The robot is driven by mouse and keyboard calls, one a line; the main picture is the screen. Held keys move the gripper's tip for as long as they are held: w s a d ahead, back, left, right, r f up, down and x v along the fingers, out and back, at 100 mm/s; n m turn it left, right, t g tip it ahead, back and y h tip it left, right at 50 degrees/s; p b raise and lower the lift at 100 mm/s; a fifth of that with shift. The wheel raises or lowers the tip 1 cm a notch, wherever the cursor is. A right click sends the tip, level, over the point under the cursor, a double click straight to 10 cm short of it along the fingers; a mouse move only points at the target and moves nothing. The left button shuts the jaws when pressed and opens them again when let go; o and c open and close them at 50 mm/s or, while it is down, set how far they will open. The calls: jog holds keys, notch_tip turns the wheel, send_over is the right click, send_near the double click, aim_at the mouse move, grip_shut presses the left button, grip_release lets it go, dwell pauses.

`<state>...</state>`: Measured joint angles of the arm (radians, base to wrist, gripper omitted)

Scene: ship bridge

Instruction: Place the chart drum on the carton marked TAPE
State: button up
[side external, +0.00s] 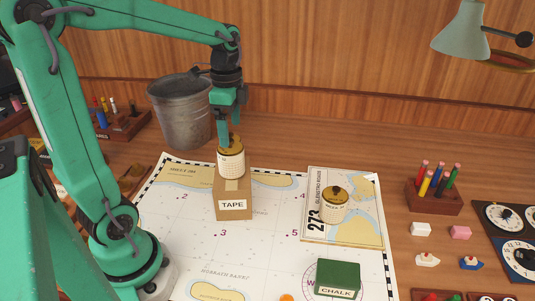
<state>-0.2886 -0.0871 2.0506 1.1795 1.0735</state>
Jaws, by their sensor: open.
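The brown carton marked TAPE (234,207) stands on the white sea chart. A small cream drum (231,165) with a dark gold top stands upright on the carton. My gripper (230,143) points straight down at the drum's top, with its jaws open at the top knob; whether they touch it cannot be told. A similar cream drum (334,206) with a gold lid and dark knob stands on the booklet marked 273 to the right.
A grey metal bucket (180,112) stands close behind my gripper, to the left. A green box marked CHALK (338,277) is at the front. A pencil block (434,197), erasers and toy boats are at the right. The chart's middle (255,245) is mostly clear.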

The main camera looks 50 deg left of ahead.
aim_at(231, 151)
jog(key=shift+r, duration=1.35)
jog(key=shift+d, duration=0.1)
jog(key=shift+s+d+r+n, duration=0.15)
jog(key=shift+s+d+n, duration=0.25)
jog(key=shift+d, duration=0.05)
jog(key=s+d+n+t, duration=0.5)
jog(key=s+d+n, duration=0.3)
jog(key=shift+f+t, duration=0.3)
jog(key=shift+f, duration=0.1)
